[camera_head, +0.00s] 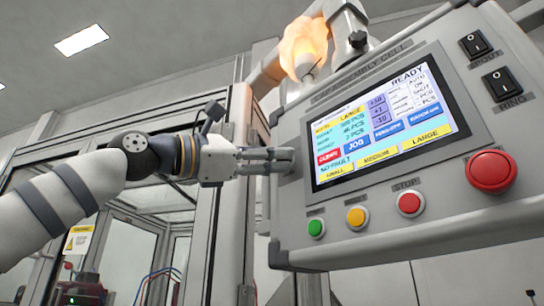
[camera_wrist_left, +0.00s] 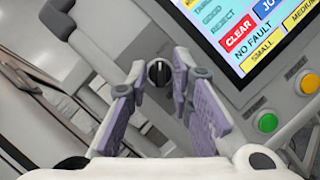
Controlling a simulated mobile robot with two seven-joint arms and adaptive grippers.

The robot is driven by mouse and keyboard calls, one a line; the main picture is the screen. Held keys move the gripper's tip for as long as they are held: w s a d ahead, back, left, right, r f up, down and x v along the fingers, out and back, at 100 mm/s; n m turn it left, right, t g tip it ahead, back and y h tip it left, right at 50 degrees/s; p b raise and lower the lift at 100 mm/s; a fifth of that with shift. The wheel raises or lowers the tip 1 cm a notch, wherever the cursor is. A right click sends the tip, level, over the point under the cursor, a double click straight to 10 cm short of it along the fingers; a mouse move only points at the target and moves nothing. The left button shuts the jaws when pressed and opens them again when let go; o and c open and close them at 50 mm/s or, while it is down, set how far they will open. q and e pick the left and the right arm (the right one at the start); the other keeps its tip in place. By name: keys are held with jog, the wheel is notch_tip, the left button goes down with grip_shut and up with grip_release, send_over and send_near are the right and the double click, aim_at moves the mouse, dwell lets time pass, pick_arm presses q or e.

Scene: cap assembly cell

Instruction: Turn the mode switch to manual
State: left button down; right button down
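The mode switch is a round black knob (camera_wrist_left: 159,73) with a pale marker line, on the grey control panel left of the screen. In the wrist view it shows between and beyond the fingertips of my left gripper (camera_wrist_left: 158,82). The marker looks about upright in that tilted view. The fingers, with purple pads, stand apart with a gap between them; I cannot tell whether either touches the knob. In the head view my left gripper (camera_head: 284,160) reaches from the left to the panel's left edge and hides the knob. My right gripper is not in view.
The control panel (camera_head: 440,222) carries a lit touchscreen (camera_head: 385,122) reading READY. Below it are green (camera_head: 316,228), yellow (camera_head: 357,216) and red (camera_head: 410,203) buttons. A large red button (camera_head: 491,172) and two black rocker switches (camera_head: 474,44) sit at the right. An orange-lit lamp (camera_head: 304,45) is above.

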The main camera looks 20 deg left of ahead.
pick_arm(q)
jog(key=shift+n, duration=0.3)
jog(key=shift+s+d+n+t+y, duration=0.15)
jog(key=shift+n+t+y, duration=1.2)
jog(key=shift+n, duration=2.7)
jog(key=shift+d+n+t+y, duration=0.1)
jog(key=shift+n+t+y, duration=0.4)
jog(key=shift+n+y, duration=2.6)
jog(key=shift+s+d+n+t+y, duration=0.15)
jog(key=shift+n+t+y, duration=0.65)
jog(key=shift+n, duration=4.55)
jog(key=c, duration=1.5)
grip_release()
jog(key=shift+w, duration=0.1)
jog(key=shift+o, duration=0.2)
